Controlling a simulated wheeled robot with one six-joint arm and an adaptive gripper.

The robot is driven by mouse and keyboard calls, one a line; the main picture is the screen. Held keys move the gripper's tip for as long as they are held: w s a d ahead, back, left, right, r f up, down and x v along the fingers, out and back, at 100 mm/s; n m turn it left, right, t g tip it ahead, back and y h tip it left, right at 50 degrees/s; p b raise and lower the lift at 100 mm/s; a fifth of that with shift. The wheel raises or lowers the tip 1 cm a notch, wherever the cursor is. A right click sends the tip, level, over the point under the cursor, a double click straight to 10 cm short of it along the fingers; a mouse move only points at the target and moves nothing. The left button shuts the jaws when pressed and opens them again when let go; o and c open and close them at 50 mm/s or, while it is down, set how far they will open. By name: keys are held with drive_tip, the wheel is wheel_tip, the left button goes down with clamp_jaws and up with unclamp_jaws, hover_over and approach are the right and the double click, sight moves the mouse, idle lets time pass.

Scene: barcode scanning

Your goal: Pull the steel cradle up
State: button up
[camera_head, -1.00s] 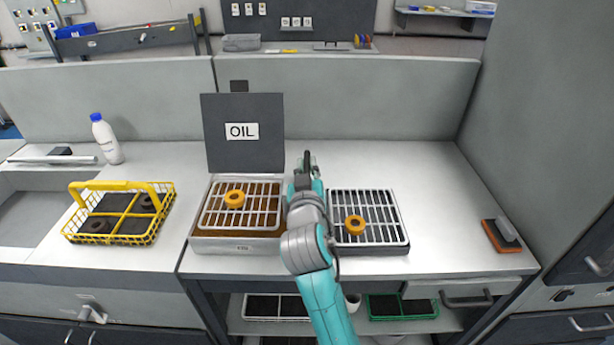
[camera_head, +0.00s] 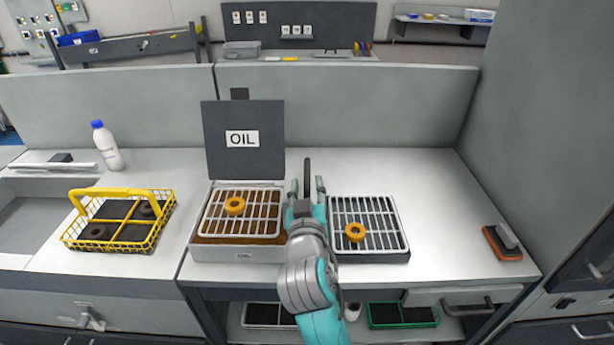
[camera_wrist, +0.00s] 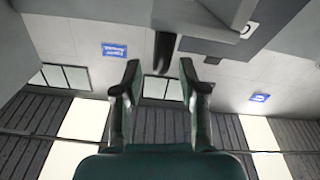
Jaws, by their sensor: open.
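A steel grate-like cradle (camera_head: 262,213) sits in the oil tank (camera_head: 238,253) at centre left, with an orange ring (camera_head: 235,205) on it. A similar steel grate (camera_head: 388,225) lies over a dark tray to the right, with another orange ring (camera_head: 355,232). I cannot tell for certain which is the named cradle. My gripper (camera_head: 307,184) is between the two grates, open and empty, its fingers pointing away. A dark upright bar (camera_head: 307,168) shows between the fingers; it also seems to show in the wrist view (camera_wrist: 163,52). I cannot tell what it belongs to.
The raised lid marked OIL (camera_head: 243,160) stands behind the tank. A yellow wire basket (camera_head: 132,238) is at left, with a white bottle (camera_head: 107,150) behind it. An orange and grey block (camera_head: 502,243) lies at far right. The counter between it and the right grate is clear.

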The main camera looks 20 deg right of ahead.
drive_tip(key=v, duration=0.6)
drive_tip(key=shift+s, duration=0.4)
drive_tip(key=shift+a, duration=0.1)
drive_tip(key=s+d+f+n+g+y, duration=0.15)
drive_tip(key=s+f+n+y, duration=0.35)
drive_tip(key=s+f, duration=1.3)
drive_tip(key=s+d+f+m, duration=0.1)
drive_tip(key=s, duration=1)
drive_tip(key=s+d+f+m, duration=0.1)
drive_tip(key=s+m, duration=0.1)
drive_tip(key=s, duration=1)
drive_tip(key=shift+d+m+g+y, duration=0.3)
drive_tip(key=shift+g, duration=0.15)
